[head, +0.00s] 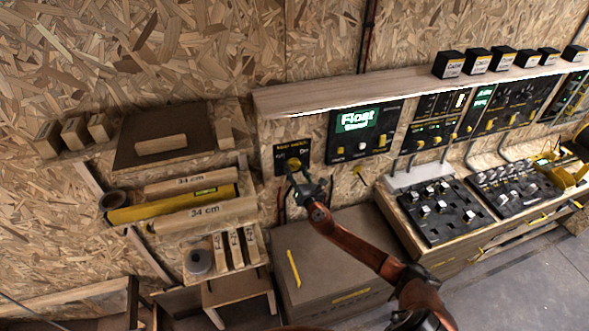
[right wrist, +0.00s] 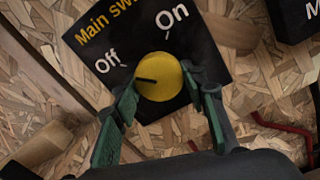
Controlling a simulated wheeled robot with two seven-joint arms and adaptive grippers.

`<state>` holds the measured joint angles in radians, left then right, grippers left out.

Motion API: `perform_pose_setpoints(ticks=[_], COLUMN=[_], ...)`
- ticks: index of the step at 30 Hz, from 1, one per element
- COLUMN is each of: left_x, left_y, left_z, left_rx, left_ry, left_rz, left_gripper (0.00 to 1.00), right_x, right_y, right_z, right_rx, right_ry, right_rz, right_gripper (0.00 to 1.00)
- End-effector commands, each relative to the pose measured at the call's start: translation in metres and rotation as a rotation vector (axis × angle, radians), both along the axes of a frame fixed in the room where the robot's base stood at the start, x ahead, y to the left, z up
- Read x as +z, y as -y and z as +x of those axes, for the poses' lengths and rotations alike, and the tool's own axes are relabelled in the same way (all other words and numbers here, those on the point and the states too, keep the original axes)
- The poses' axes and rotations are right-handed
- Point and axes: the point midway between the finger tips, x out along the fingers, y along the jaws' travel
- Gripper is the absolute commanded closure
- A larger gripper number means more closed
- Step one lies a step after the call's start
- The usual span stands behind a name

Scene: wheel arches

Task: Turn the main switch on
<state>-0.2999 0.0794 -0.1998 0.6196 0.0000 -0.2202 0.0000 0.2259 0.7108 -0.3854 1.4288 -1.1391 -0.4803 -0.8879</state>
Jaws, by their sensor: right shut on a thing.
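The main switch is a round yellow knob (right wrist: 160,77) on a black panel (right wrist: 112,39) marked "Main switch", "Off" and "On". The dark line on the knob points left, toward the "Off" side. In the head view the knob (head: 293,164) sits on its small panel on the wall, below the left end of the wooden shelf. My right gripper (head: 298,176) is at the knob. In the right wrist view its green-padded fingers (right wrist: 168,90) are on either side of the knob, shut on it. My left gripper does not show.
A black panel with a lit green screen (head: 358,121) is right of the switch. The wooden shelf (head: 390,82) juts out above, with several black boxes on it. A rack with long wooden pieces (head: 195,183) stands left. A brown box (head: 330,264) lies below.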

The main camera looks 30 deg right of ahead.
Motion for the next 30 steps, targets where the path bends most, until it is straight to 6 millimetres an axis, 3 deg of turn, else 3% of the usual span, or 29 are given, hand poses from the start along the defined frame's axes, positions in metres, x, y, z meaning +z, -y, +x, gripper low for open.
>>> perform_pose_setpoints(ticks=[11,30], left_x=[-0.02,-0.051], left_y=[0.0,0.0], left_z=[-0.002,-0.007], left_rx=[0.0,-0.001], left_ry=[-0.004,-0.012], left_rz=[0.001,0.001], left_gripper=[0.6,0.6], right_x=[-0.004,-0.002], right_y=[-0.001,-0.002], right_z=[0.0,0.0], right_rx=[-0.002,-0.003], right_ry=[0.048,0.19], right_rz=[0.202,0.789], right_gripper=[0.85,0.85])
